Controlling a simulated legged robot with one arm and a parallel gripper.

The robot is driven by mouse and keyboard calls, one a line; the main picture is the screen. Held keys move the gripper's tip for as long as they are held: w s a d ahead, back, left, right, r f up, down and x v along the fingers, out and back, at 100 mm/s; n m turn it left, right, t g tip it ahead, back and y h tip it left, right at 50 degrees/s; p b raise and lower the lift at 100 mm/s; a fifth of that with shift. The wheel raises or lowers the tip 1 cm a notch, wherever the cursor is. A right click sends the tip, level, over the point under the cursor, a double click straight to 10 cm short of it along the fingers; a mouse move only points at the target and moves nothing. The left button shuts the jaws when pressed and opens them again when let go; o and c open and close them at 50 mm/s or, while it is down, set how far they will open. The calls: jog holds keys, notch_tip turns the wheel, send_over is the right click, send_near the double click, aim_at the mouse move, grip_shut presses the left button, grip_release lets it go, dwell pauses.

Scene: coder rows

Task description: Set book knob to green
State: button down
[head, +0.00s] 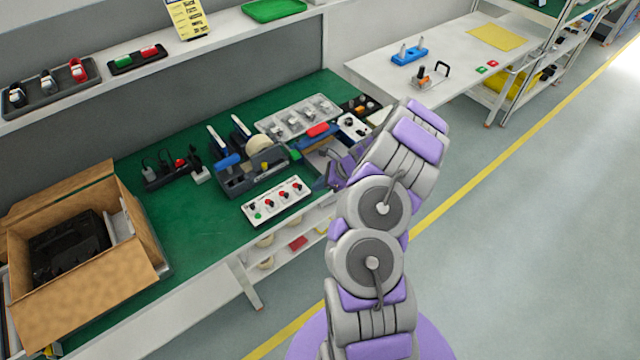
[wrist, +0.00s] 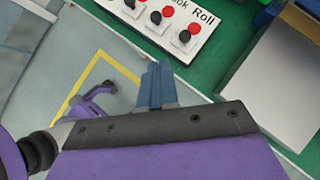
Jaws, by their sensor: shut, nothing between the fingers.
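A white control panel (head: 283,207) with a row of small black knobs and coloured lamps lies at the front edge of the green bench. One lamp at its left end looks green, the others red. The wrist view shows part of the panel (wrist: 163,33) at the top, with the label "Roll" and a cut-off label ending in "ok". The black knob by the cut-off label (wrist: 155,18) has a red lamp beside it. My gripper (head: 333,180) is right of the panel. Its fingers (wrist: 158,72) are shut and empty, apart from the panel in the wrist view.
A grey tool holder (head: 240,182) stands behind the panel. A tray of small parts (head: 298,118) is farther back. An open cardboard box (head: 140,215) is on the left. The floor right of the bench is clear.

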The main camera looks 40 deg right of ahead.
aim_at(288, 197)
jog(key=b+x, duration=0.1)
jog(key=x, duration=0.6)
jog(key=shift+b, duration=0.4)
jog(key=shift+w+a+f, duration=0.1)
jog(key=shift+w+a, duration=0.65)
jog(key=shift+w, duration=0.05)
jog(key=shift+w+a+b, duration=0.4)
jog(key=shift+a, duration=0.05)
jog(key=shift+w+p, duration=0.45)
jog(key=shift+w, duration=1.3)
